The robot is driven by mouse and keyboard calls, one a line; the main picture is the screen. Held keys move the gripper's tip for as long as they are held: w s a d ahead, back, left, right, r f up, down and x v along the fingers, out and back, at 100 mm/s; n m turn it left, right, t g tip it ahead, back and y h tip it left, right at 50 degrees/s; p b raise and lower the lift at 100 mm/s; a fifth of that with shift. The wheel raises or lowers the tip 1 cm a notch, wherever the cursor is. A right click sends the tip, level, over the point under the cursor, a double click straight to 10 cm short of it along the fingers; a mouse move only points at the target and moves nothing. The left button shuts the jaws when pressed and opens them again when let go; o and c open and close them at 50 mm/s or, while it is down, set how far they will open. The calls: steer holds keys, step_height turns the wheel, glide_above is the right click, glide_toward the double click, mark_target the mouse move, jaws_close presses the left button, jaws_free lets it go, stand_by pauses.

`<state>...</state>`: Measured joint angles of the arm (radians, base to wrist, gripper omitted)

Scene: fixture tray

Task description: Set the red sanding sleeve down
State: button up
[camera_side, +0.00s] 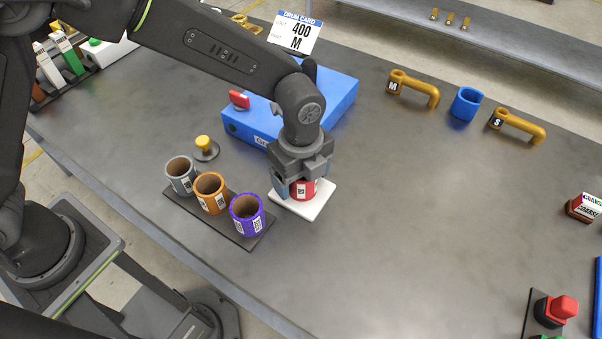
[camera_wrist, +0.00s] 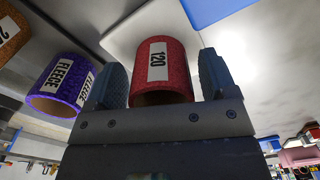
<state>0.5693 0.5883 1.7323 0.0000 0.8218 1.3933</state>
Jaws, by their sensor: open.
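The red sanding sleeve (camera_side: 304,191) stands on a small white square pad (camera_side: 313,209) in the side view. In the wrist view the red sleeve (camera_wrist: 178,82) shows a white label reading 120. My gripper (camera_side: 300,186) is over the sleeve from above, with its fingers open on either side of it. The sleeve's top is hidden by my gripper in the side view.
A dark tray (camera_side: 177,202) holds grey, orange and purple sleeves just left of the pad. A blue case (camera_side: 335,98) lies behind my gripper. A yellow-knobbed piece (camera_side: 204,147) stands near the tray. Brass handles and a blue cup (camera_side: 465,104) are at the back right.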

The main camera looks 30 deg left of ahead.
step_height(320, 180, up, 12)
steer(key=shift+r, duration=0.15)
stand_by(0.3)
steer(key=s+a+r+n+t, duration=0.2)
steer(key=s+a+r+n, duration=0.2)
steer(key=a+n, duration=0.4)
steer(key=s+a+r+n+t, duration=0.2)
steer(key=s+a+r+n, duration=0.3)
steer(key=a, duration=0.5)
steer(key=s+a+f+n+t, duration=0.1)
steer(key=s+a+f+n, duration=0.1)
steer(key=s+a+n, duration=0.3)
steer(key=s+n, duration=0.1)
steer(key=n, duration=0.3)
steer(key=shift+s+a+t, duration=0.15)
steer(key=shift+a+t, duration=0.15)
steer(key=shift+a, duration=0.1)
